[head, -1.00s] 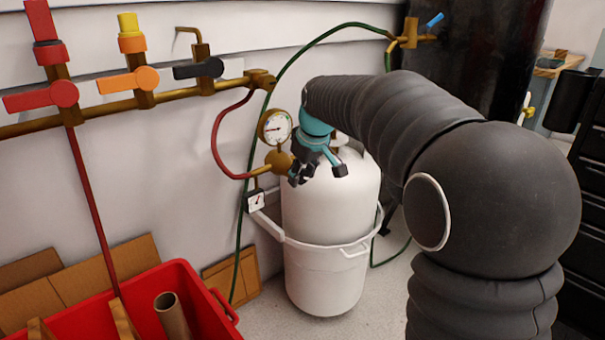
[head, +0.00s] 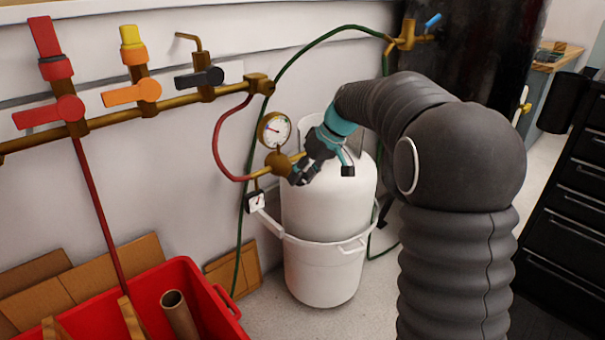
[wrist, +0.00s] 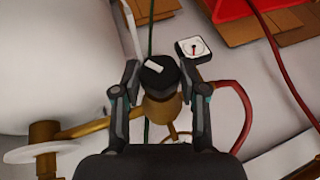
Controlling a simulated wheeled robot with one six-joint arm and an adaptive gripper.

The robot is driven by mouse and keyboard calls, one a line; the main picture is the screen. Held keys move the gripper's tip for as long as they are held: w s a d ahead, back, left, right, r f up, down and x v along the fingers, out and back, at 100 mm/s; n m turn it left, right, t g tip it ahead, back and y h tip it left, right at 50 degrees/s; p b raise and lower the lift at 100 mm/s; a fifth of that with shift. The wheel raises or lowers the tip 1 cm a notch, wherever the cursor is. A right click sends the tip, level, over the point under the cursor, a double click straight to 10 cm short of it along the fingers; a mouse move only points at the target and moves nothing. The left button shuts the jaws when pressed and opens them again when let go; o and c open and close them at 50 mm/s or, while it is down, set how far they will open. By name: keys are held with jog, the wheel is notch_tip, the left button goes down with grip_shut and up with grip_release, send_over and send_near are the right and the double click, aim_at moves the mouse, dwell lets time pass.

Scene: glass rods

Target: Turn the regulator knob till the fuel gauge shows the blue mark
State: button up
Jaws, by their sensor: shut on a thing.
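The regulator knob (wrist: 153,72) is black with a white mark on its face, on a brass regulator body (wrist: 162,108). In the wrist view my gripper (wrist: 158,76) has one finger on each side of the knob, shut on it. In the head view my gripper (head: 299,177) is at the regulator (head: 278,161) and hides the knob. A round brass-rimmed gauge (head: 274,130) sits above the regulator. A small square white gauge (head: 256,201) hangs below it; its red needle shows in the wrist view (wrist: 194,49). I cannot make out a blue mark on either dial.
The white gas tank (head: 328,205) stands right behind my gripper. A red hose (head: 217,145) and a green hose (head: 264,110) run close by. A brass pipe with valves (head: 180,101) is on the wall. A red crate (head: 205,312) stands at lower left.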

jog(key=o, duration=1.1)
jog(key=shift+o, duration=0.2)
jog(key=v, duration=1.2)
